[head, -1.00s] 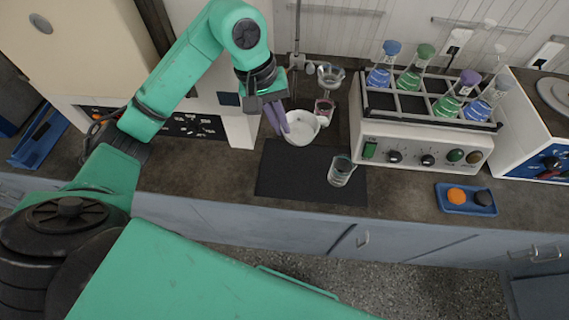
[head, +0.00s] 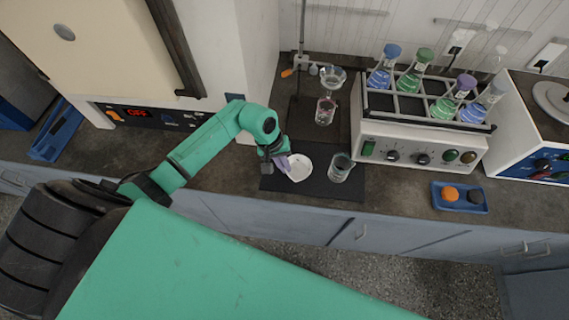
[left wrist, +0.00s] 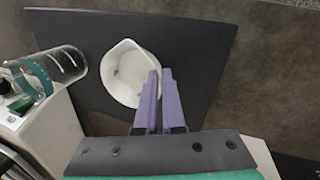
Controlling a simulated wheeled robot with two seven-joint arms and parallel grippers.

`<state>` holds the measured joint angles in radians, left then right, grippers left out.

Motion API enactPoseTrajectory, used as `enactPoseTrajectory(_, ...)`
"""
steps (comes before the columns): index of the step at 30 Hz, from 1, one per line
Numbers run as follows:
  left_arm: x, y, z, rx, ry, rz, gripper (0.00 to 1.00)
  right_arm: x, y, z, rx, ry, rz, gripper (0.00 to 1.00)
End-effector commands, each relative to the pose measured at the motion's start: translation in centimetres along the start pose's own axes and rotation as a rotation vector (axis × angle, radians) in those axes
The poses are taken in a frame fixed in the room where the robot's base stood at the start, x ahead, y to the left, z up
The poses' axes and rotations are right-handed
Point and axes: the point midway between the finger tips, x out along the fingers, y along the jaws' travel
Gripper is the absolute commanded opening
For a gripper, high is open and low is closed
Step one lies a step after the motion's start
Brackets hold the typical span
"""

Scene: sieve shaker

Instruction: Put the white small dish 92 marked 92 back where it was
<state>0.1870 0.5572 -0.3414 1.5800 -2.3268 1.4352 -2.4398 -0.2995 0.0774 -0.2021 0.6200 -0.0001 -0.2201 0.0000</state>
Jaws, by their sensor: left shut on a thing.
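The white small dish (head: 300,166) is at the left part of the dark mat (head: 325,190), on it or just above it; I cannot tell which. My left gripper (head: 287,167) is shut on the dish's rim from the left. In the left wrist view the purple fingers (left wrist: 158,78) pinch the rim of the white dish (left wrist: 126,75), whose spout points away, with the dark mat (left wrist: 200,45) behind it. No 92 mark is readable. My right gripper is not in view.
A clear glass beaker (head: 340,168) stands close right of the dish. Behind are a stand with glassware (head: 325,112) and a white shaker (head: 412,140) with several coloured flasks. A blue tray (head: 474,206) lies right. A furnace (head: 150,118) reading OFF stands left.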

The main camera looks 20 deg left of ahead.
Motion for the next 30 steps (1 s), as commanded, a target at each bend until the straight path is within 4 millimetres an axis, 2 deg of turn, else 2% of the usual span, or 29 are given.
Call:
enactPoseTrajectory(3,0.3,-0.1,-0.1,0.001,0.001,0.000,0.00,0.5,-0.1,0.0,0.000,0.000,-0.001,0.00)
enactPoseTrajectory(6,0.1,0.0,0.0,0.001,0.001,0.000,0.35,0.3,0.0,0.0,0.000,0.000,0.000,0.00)
enactPoseTrajectory(15,0.1,0.0,0.0,0.000,0.000,0.001,0.35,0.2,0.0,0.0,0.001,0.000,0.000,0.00)
enactPoseTrajectory(20,-0.9,0.0,-0.2,0.002,0.004,0.001,0.35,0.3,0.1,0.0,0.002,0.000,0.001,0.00)
enactPoseTrajectory(23,-2.8,-0.1,-0.2,0.004,0.006,-0.002,0.35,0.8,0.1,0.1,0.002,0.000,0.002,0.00)
enactPoseTrajectory(30,-9.1,-0.1,-0.1,0.004,0.006,-0.003,0.35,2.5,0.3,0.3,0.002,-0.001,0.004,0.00)
